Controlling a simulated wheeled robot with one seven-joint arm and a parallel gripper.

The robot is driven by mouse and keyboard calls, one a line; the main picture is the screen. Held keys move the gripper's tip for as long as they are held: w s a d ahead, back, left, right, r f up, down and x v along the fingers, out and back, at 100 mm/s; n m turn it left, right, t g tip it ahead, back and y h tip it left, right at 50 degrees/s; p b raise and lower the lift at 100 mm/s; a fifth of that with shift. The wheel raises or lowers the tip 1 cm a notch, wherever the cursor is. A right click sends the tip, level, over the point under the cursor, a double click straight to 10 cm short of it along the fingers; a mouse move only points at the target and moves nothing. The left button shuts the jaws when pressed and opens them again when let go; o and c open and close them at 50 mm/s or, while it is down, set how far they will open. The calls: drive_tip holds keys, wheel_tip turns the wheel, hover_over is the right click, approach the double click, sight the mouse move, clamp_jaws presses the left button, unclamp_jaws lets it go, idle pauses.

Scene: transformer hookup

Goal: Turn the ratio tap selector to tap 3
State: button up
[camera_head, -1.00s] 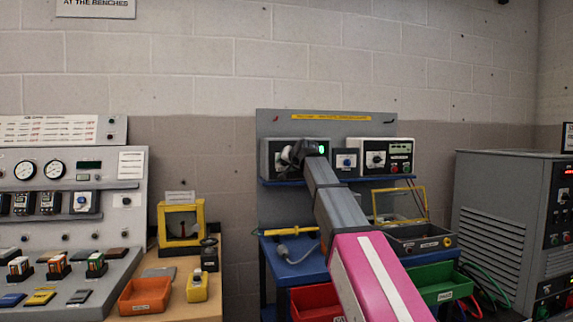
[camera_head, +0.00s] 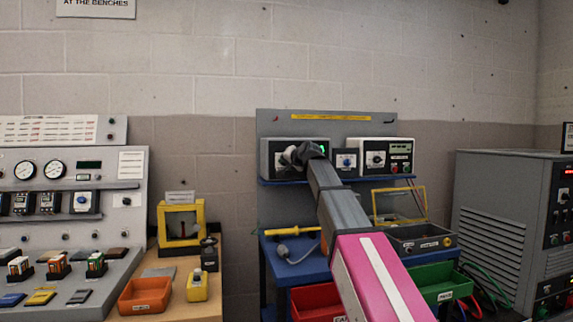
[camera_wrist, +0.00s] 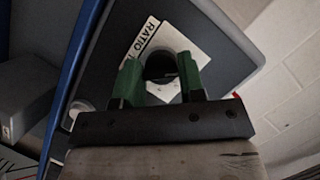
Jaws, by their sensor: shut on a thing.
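The ratio unit (camera_head: 268,146) is a grey box with a dark front at the left of the shelf on the upright back panel. In the wrist view, a white plate (camera_wrist: 148,32) with the lettering "RATIO" lies behind the round black selector knob (camera_wrist: 161,64). My gripper (camera_wrist: 160,76) has its green fingers on either side of the knob, shut on it. The knob's pointer and the tap numbers cannot be read.
A small blue-knob unit (camera_head: 345,161) and a white-faced control box (camera_head: 386,156) stand to the right on the same shelf. A blue bench (camera_head: 305,268) with red and green bins is below. A grey cabinet (camera_head: 492,220) stands at the far right.

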drive_tip(key=m+t+y, duration=0.1)
drive_tip(key=m, duration=0.2)
drive_tip(key=m+t+y, duration=0.1)
drive_tip(key=m, duration=0.3)
drive_tip(key=m+y, duration=0.1)
drive_tip(key=m, duration=0.3)
drive_tip(key=shift+f+t+y, duration=0.15)
drive_tip(key=shift+t+y, duration=0.25)
idle(0.4)
drive_tip(key=o, duration=0.9)
drive_tip(key=shift+s+d, duration=0.1)
drive_tip(key=shift+v, duration=5.35)
